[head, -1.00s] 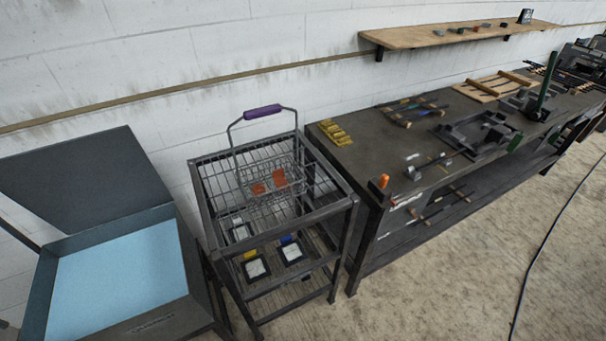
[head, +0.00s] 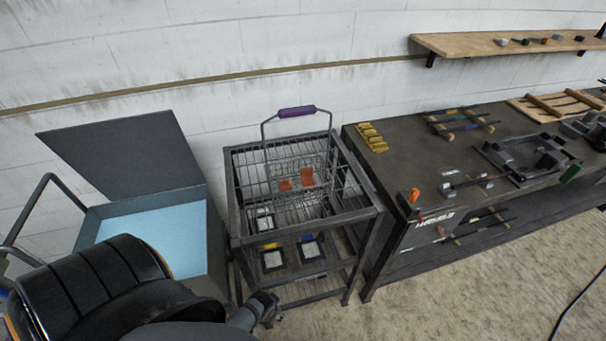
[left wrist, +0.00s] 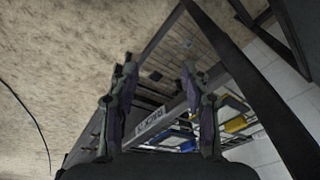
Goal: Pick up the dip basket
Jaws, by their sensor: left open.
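The dip basket (head: 297,112) is a wire basket with a tall wire bail and a purple grip. It stands upright on the top wire shelf of a dark metal rack (head: 234,205), with orange pieces (head: 307,177) inside it. My left gripper (head: 268,305) is at the bottom of the head view, low in front of the rack and apart from the basket. In the left wrist view its two fingers (left wrist: 160,88) are spread with nothing between them. The basket is not clear in that view. My right gripper is not in view.
An open-lidded tank with a light blue inside (head: 150,215) stands left of the rack. A dark workbench (head: 400,165) with tools and yellow pieces (head: 371,137) stands right of it. Lower rack shelves hold framed panels (head: 311,250). Concrete floor in front is clear.

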